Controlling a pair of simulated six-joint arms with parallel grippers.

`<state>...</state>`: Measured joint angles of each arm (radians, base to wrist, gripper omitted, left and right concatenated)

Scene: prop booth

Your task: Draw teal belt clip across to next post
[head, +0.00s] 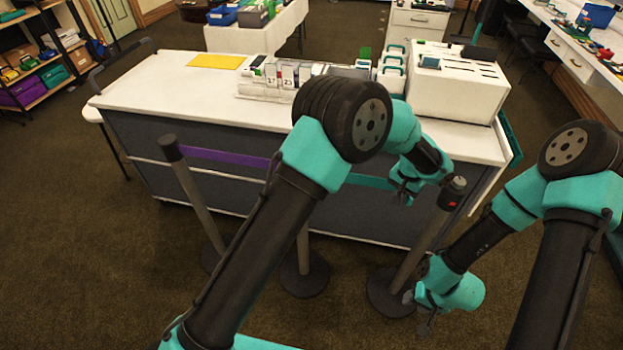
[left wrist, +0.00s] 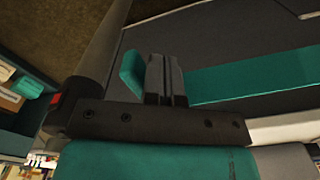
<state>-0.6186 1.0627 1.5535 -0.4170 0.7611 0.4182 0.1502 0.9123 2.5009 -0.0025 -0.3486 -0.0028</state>
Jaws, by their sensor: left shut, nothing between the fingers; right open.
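The teal belt (head: 370,181) runs toward the right post (head: 420,240), which has a red mark on its dark head. My left gripper (head: 404,194) is just left of that head. In the left wrist view the belt (left wrist: 255,76) reaches the shut fingers (left wrist: 166,78) from the right, and a small teal piece (left wrist: 132,70) shows on their other side. The fingers hide the belt's end, so I cannot tell whether the clip is seated in the post. My right gripper (head: 424,318) is open and low, right of the right post's base.
A purple belt (head: 228,157) runs from the left post (head: 190,185). The middle post (head: 303,255) is mostly hidden by my left arm. A white-topped counter (head: 150,90) stands behind the posts, bearing a white slotted box (head: 455,85). Carpet in front is clear.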

